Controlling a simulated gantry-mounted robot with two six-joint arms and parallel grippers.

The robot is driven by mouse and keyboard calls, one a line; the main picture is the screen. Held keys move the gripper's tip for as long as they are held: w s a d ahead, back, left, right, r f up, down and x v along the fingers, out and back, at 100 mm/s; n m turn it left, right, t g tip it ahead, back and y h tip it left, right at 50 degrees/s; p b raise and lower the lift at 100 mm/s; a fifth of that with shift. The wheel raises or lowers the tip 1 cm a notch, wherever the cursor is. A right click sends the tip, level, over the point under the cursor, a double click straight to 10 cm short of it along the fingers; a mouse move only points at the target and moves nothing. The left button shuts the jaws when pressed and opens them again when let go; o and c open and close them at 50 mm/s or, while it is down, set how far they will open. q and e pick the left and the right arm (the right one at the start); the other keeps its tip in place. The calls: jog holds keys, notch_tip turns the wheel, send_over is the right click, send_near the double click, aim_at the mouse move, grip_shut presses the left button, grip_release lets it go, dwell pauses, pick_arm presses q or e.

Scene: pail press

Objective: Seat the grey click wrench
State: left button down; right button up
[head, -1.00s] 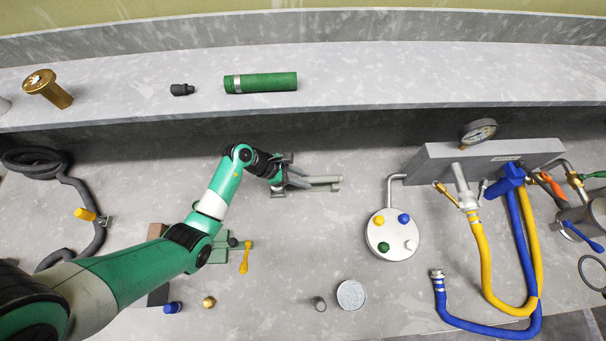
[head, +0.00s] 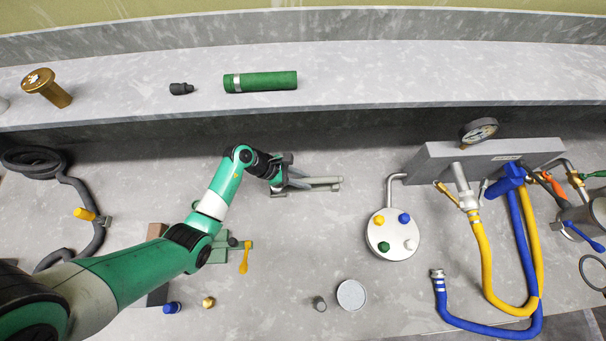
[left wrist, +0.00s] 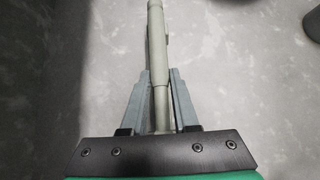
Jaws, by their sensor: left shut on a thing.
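The grey click wrench (head: 322,182) lies on the back part of the bench, below the shelf, its handle pointing right. My left gripper (head: 296,181) is shut on it near its left end. In the left wrist view the wrench (left wrist: 157,45) runs away between the two grey fingers (left wrist: 159,82). The end of the wrench near the palm is partly hidden by the gripper. I cannot tell whether the wrench is clear of the bench. My right gripper is not in view.
A grey block with a gauge (head: 480,160) and yellow and blue hoses (head: 482,265) stands at right. A round plate with coloured knobs (head: 391,235) sits left of it. A green fixture (head: 235,250) is under my left arm. The middle bench is mostly clear.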

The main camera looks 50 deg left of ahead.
pick_arm(q)
jog(key=shift+f+b, duration=0.75)
jog(key=shift+f, duration=0.25)
jog(key=c, duration=0.6)
grip_release()
jog(key=p+v, duration=0.3)
jog(key=v, duration=0.7)
jog(key=shift+s+a+r, duration=0.15)
jog(key=shift+r, duration=0.05)
jog(key=shift+s+a+r, duration=0.2)
jog(key=shift+s+r, duration=0.1)
jog(key=shift+s, duration=0.05)
